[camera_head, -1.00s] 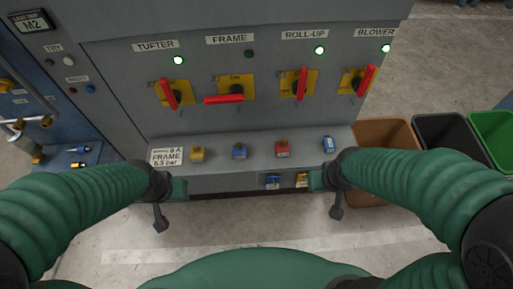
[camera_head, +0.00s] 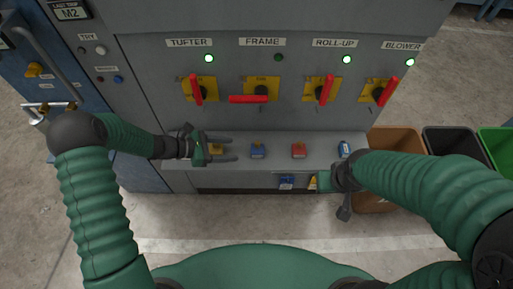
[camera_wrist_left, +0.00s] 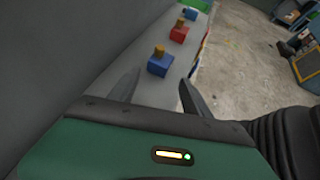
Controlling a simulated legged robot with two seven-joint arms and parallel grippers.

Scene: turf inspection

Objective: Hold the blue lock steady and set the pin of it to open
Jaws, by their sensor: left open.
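The blue lock (camera_head: 257,151), a small block with a brown pin on top, stands on the grey ledge between a yellow lock (camera_head: 217,149) and a red lock (camera_head: 299,150). My left gripper (camera_head: 234,150) is open, its fingers pointing right toward the blue lock, apart from it. It partly covers the yellow lock. In the left wrist view the blue lock (camera_wrist_left: 160,63) shows ahead, between and beyond the open fingertips (camera_wrist_left: 155,85). My right gripper (camera_head: 344,195) hangs in front of the ledge's right end, and its fingers are too unclear to judge.
The ledge (camera_head: 278,160) also carries a blue-and-white item (camera_head: 345,149) at its right. Below it hang a blue lock (camera_head: 287,182) and a yellow item (camera_head: 312,183). The panel above has red switch handles (camera_head: 248,99). A brown bin (camera_head: 395,143) stands at the right.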

